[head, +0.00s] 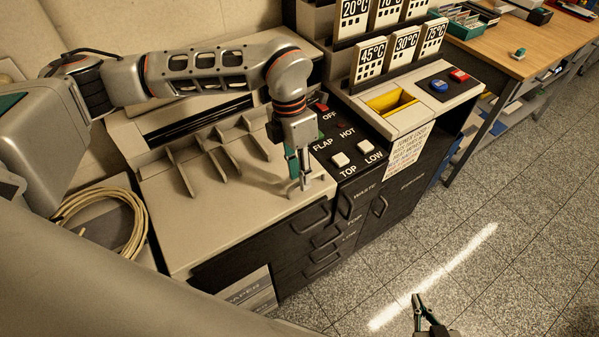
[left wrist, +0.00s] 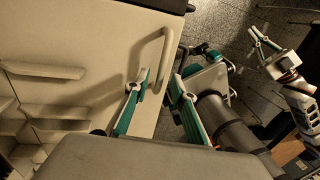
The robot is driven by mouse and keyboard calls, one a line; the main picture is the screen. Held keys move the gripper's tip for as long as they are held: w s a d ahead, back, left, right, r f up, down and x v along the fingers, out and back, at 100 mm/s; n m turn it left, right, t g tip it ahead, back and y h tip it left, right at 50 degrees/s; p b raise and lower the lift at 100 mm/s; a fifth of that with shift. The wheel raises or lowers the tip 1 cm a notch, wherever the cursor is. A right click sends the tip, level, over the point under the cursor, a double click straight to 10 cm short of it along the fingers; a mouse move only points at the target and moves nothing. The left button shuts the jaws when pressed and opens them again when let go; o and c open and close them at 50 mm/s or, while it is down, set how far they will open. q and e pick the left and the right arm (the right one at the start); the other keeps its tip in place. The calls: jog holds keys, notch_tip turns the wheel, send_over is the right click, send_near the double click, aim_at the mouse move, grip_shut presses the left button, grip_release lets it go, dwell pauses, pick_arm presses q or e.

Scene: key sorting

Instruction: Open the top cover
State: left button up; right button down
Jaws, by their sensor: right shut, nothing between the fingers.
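The beige top cover (head: 225,222) is a flat panel with raised ridges on the front of the machine, and it lies closed. In the left wrist view the pale panel (left wrist: 95,50) has a loop-shaped handle (left wrist: 169,42) near its edge. My left gripper (head: 303,182) is above the cover's right end, pointing down; in the left wrist view its fingers (left wrist: 160,80) are apart, with the lower part of the handle between or just behind them. Contact with the handle cannot be told. My right gripper (head: 425,305) is low over the floor, shut and empty, away from the machine.
A black button panel (head: 347,150) with TOP, LOW, FLAP and HOT labels is right of the cover. Beyond it stand temperature cards (head: 405,45) and a yellow-lined slot (head: 391,103). Coiled cable (head: 105,215) lies at left. Open floor (head: 480,250) is at right.

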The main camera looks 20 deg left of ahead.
pick_arm(q)
jog(key=shift+f, duration=0.15)
grip_shut()
